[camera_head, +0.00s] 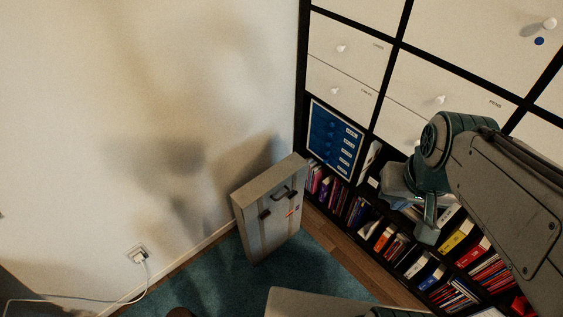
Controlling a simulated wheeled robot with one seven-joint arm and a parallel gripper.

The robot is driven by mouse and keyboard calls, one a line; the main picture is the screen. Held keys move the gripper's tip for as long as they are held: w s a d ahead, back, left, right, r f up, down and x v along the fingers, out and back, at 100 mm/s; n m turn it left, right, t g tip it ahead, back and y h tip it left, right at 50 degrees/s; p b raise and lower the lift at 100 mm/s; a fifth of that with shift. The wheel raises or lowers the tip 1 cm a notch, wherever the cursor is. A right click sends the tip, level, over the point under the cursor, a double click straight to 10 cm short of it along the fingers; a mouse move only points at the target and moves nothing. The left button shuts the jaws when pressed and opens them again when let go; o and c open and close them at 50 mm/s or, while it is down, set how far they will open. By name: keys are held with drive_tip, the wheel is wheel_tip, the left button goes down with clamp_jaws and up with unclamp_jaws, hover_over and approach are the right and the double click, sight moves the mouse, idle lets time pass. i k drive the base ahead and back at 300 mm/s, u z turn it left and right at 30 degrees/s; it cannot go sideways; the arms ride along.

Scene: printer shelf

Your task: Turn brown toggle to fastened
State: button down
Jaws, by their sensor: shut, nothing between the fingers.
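I cannot clearly make out a brown toggle in the head view. A blue panel (333,141) with several small dark fittings and white labels stands in a shelf opening at the centre. The fittings' colours and positions are too small to tell. A grey-beige case (270,208) with a dark handle and dark latches stands upright on the floor, left of the shelf. My gripper (427,236) is shut and empty, pointing down in front of the book rows, to the right of the blue panel and apart from it.
A black-framed shelf with white drawers (347,50) and round knobs fills the right side. Rows of books and binders (425,267) line its lower part. A socket with a white plug (138,256) is on the left wall. Teal carpet (215,268) lies open beside the case.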

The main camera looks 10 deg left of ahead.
sight(262, 216)
drive_tip(key=z, duration=1.45)
drive_tip(key=k, duration=0.6)
drive_tip(key=u, duration=1.45)
